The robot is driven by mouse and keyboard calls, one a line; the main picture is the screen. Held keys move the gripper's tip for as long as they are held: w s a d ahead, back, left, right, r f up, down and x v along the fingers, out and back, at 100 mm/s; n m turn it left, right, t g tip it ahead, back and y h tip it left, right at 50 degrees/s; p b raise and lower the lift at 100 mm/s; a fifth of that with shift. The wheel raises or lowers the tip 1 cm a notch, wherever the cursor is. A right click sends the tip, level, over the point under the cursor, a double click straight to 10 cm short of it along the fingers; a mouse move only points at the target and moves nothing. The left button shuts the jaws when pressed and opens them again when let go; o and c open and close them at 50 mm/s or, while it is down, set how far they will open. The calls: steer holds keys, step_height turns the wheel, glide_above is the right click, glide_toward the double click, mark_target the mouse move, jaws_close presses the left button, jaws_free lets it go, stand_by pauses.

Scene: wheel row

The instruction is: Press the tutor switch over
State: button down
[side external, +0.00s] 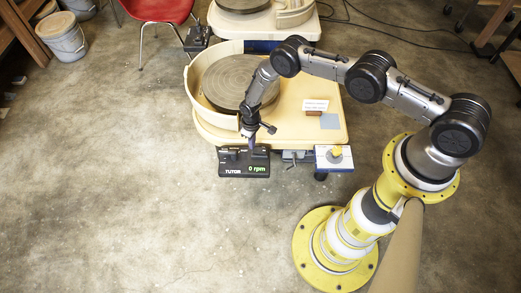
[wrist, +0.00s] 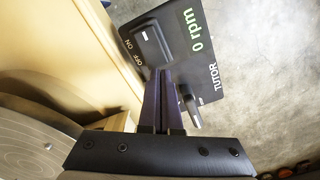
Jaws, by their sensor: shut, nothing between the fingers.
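The black tutor box (side external: 244,163) sits at the front edge of the cream wheel table, its green display reading 0 rpm. In the wrist view the box (wrist: 207,80) carries a dark rocker switch (wrist: 153,46) with a small white mark, beside the words ON and OFF. A grey lever or knob (wrist: 191,110) stands on the box near the word TUTOR. My gripper (side external: 252,150) points down at the box. In the wrist view its fingers (wrist: 166,70) are together and empty, tips at the switch's near end by OFF. I cannot tell whether they touch it.
The wheel head (side external: 235,80) sits in a cream splash pan behind my gripper. A small white box with a yellow knob (side external: 335,156) is right of the tutor box. The floor in front is clear.

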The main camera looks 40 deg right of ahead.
steer(key=shift+f, duration=0.65)
steer(key=shift+f, duration=0.55)
steer(key=shift+r, duration=0.2)
steer(key=shift+w+a+r, duration=0.2)
steer(key=shift+w+a, duration=0.85)
steer(key=shift+a, duration=0.05)
steer(key=shift+w+a+r, duration=0.15)
steer(key=shift+w+a, duration=0.9)
step_height(320, 180, up, 8)
steer(key=shift+d, duration=0.1)
